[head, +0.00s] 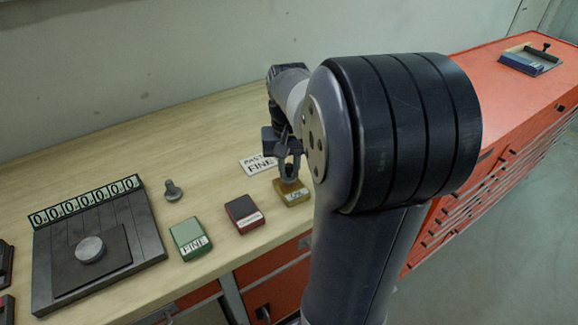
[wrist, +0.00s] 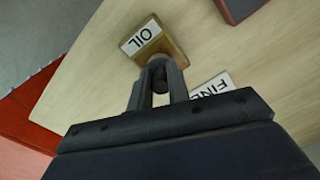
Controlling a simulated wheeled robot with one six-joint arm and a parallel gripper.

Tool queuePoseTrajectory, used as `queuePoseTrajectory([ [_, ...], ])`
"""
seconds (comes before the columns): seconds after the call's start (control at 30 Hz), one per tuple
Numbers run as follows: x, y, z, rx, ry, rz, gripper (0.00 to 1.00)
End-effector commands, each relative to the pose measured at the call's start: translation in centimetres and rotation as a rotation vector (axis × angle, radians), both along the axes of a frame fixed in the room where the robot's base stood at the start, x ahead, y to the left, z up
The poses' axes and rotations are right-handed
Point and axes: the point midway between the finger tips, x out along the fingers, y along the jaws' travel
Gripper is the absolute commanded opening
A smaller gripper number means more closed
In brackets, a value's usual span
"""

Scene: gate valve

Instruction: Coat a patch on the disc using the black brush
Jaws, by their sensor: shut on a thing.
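My gripper (head: 288,172) points down over the ochre block (head: 293,196) labelled OIL, near the table's front edge. In the wrist view its fingers (wrist: 158,88) are shut on a small dark round-ended thing (wrist: 158,74) right at the edge of the OIL block (wrist: 172,44). I cannot tell whether this thing is part of the block or the black brush. A light grey disc (head: 89,249) lies on a dark square plate on the black slab (head: 148,238) at the left.
A green FINE block (head: 186,232) and a dark red block (head: 240,207) stand left of OIL. A white card (head: 257,163) lies behind. A grey knobbed piece (head: 172,190) stands near the slab. A tray with a black-knobbed thing (head: 546,46) sits on the red cabinet (head: 485,100).

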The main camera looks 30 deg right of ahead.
Motion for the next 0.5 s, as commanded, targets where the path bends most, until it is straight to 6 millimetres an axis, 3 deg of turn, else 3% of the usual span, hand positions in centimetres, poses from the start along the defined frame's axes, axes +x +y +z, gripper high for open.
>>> queuePoseTrajectory([
  [0.5, 0.00, 0.00, -0.57, 0.000, 0.000, 0.000, 0.00],
])
